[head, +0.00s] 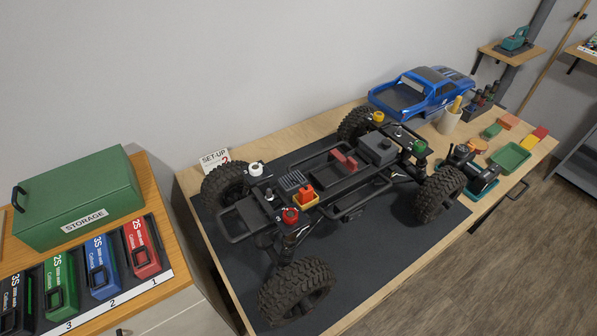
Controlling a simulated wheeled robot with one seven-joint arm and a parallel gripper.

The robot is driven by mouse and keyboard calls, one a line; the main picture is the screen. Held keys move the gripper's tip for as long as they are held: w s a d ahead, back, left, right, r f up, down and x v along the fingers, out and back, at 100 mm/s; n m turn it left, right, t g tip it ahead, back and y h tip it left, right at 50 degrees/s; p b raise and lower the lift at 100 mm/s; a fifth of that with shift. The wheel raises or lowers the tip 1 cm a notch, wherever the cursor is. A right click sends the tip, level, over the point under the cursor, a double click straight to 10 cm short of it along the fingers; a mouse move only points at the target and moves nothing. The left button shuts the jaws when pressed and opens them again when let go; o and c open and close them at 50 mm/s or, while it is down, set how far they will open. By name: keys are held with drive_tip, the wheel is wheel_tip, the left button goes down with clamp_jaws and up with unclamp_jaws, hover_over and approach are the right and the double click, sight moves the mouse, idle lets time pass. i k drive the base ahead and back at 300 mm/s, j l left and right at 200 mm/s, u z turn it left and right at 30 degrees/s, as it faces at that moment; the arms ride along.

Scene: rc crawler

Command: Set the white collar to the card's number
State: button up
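The white collar (256,169) sits on top of a shock at the near-left corner of the RC crawler chassis (330,180), close to the wall-side tyre. Its setting mark is too small to read. The set-up card (214,158) stands behind that tyre at the table's left back. It reads "SET-UP", with a red digit that looks like 2 below; its lower part is hidden by the tyre. A red collar (290,216), a yellow collar (378,117) and a green collar (419,147) top the other shocks. My gripper is not in view.
The chassis stands on a dark mat (240,275) on a wooden table. A blue truck body (420,92), cup, trays and tools fill the far right. At left are a green storage box (80,198) and several numbered battery packs (140,248). The mat's front is clear.

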sight(252, 173)
drive_tip(key=k+j, duration=0.1)
drive_tip(key=j, duration=0.35)
drive_tip(key=k+j+u, duration=0.1)
drive_tip(key=j, duration=0.35)
drive_tip(key=k+j, duration=0.15)
drive_tip(key=j, duration=0.3)
drive_tip(key=k+j+u, duration=0.1)
drive_tip(key=j, duration=0.35)
